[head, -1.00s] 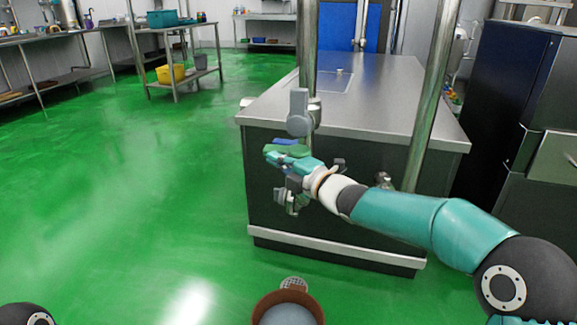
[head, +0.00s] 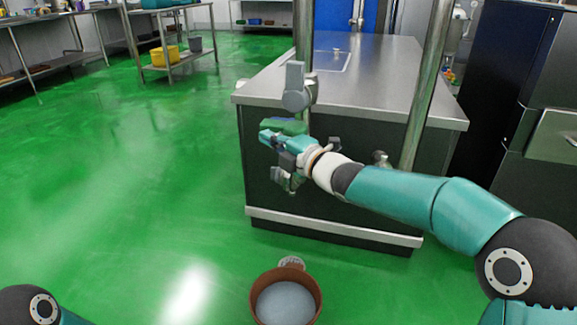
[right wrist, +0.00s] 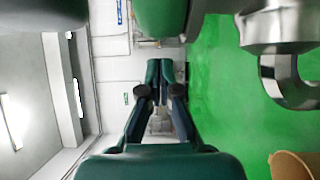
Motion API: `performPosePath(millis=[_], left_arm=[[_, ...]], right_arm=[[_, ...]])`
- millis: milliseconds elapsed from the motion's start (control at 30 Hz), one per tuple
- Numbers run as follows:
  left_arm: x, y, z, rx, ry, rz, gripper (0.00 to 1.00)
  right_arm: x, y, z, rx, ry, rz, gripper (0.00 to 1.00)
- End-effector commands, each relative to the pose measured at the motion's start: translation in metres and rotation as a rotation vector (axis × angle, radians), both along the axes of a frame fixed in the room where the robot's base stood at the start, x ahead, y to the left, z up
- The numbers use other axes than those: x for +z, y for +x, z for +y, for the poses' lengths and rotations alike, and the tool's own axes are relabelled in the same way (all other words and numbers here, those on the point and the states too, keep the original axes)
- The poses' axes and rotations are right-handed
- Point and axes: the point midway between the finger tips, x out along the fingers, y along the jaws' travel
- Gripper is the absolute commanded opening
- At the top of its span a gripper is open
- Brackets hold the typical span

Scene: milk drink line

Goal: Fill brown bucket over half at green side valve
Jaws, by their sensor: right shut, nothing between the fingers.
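The brown bucket (head: 257,300) stands on the floor at the bottom of the head view. Pale grey shows inside it; I cannot tell whether this is liquid or the bucket's bottom. Part of the bucket also shows in the right wrist view (right wrist: 294,165). In the right wrist view the shut fingers (right wrist: 166,72) show. My left gripper is out of view.
The steel-topped unit (head: 385,80) with a dark body stands behind the valve. Steel posts rise at the unit. A shelf with a yellow bucket (head: 165,55) stands far left. The green floor at left is clear.

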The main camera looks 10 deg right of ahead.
Motion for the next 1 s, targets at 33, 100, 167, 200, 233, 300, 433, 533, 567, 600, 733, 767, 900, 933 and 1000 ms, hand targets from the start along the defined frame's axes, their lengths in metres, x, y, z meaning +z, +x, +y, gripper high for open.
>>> performPosePath(millis=[33, 100, 167, 200, 233, 300, 433, 533, 567, 600, 733, 767, 900, 933, 1000], left_arm=[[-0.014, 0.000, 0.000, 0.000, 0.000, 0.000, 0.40], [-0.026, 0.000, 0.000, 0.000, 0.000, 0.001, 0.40], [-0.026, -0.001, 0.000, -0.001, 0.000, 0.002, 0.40], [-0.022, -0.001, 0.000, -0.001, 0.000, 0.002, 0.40], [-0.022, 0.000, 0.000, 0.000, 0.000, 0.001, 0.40], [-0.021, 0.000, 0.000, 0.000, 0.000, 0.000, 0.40], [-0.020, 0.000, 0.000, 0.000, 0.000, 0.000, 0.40], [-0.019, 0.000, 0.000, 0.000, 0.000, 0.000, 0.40], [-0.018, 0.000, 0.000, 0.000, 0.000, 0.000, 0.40], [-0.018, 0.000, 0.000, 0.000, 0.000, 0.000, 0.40], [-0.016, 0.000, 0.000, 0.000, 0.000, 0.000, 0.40], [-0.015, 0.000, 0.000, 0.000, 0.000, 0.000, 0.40], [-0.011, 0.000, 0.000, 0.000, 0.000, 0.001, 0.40], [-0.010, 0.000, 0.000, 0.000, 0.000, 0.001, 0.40], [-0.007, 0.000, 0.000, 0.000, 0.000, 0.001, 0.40]], right_arm=[[-0.006, -0.006, 0.005, 0.004, 0.000, -0.003, 0.00], [-0.007, -0.013, 0.012, 0.008, 0.000, -0.004, 0.00], [-0.002, -0.023, 0.012, 0.007, 0.000, -0.002, 0.00], [0.000, -0.031, 0.008, 0.007, 0.001, -0.001, 0.00], [0.000, -0.037, 0.005, 0.007, 0.000, 0.000, 0.00], [0.000, -0.050, 0.000, 0.007, 0.000, 0.000, 0.00], [0.001, -0.074, -0.009, 0.007, 0.000, 0.000, 0.00], [0.000, -0.089, -0.015, 0.008, 0.000, 0.000, 0.00], [0.001, -0.093, -0.016, 0.007, 0.001, -0.001, 0.00], [0.000, -0.097, -0.018, 0.007, -0.001, 0.001, 0.00], [-0.001, -0.105, -0.025, 0.001, -0.001, 0.003, 0.00], [-0.002, -0.104, -0.028, -0.004, -0.001, 0.007, 0.00], [-0.039, -0.093, -0.035, -0.019, -0.010, 0.081, 0.00], [-0.053, -0.091, -0.036, -0.021, -0.013, 0.108, 0.00], [-0.092, -0.087, -0.039, -0.028, -0.011, 0.190, 0.00]])
